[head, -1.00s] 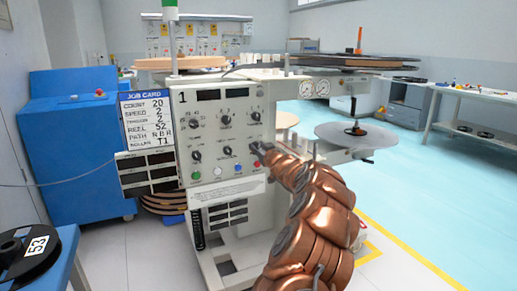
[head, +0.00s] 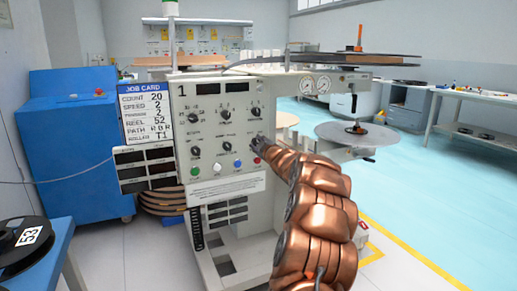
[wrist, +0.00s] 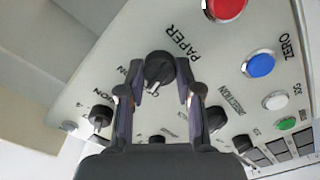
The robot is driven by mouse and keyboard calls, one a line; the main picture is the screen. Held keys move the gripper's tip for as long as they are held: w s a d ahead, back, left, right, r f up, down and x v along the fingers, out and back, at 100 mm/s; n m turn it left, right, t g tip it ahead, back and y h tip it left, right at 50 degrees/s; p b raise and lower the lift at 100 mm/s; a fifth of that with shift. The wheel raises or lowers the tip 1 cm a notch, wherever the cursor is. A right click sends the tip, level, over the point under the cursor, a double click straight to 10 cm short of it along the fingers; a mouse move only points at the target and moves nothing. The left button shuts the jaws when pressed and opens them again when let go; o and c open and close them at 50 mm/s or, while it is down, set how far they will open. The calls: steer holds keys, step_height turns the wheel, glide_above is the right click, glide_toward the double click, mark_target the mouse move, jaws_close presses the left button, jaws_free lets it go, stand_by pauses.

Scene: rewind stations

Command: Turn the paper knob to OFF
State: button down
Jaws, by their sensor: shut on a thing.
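The paper knob (wrist: 159,68) is a round black knob on the pale panel, beside the printed word PAPER in the wrist view. My gripper (wrist: 162,92) has one finger on each side of it and is shut on it. Its pointer direction is not clear, and the small labels around it are partly covered by the knob and fingers. In the head view my gripper (head: 262,146) is at the right edge of the panel of station 1 and hides most of the knob.
Other black knobs (wrist: 99,117) sit close by on the panel. Red (wrist: 226,8), blue (wrist: 260,64), white and green buttons line one side. A job card (head: 146,116) hangs left of the panel. A grey reel disc (head: 356,134) stands to the right of my arm.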

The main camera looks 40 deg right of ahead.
steer(key=shift+d+f+n+b, duration=0.1)
steer(key=shift+n+b, duration=0.7)
steer(key=shift+n, duration=0.7)
steer(key=c, duration=1.1)
jaws_free()
steer(key=shift+s, duration=0.1)
steer(key=o, duration=0.3)
steer(key=shift+o, duration=0.2)
steer(key=v, duration=1.2)
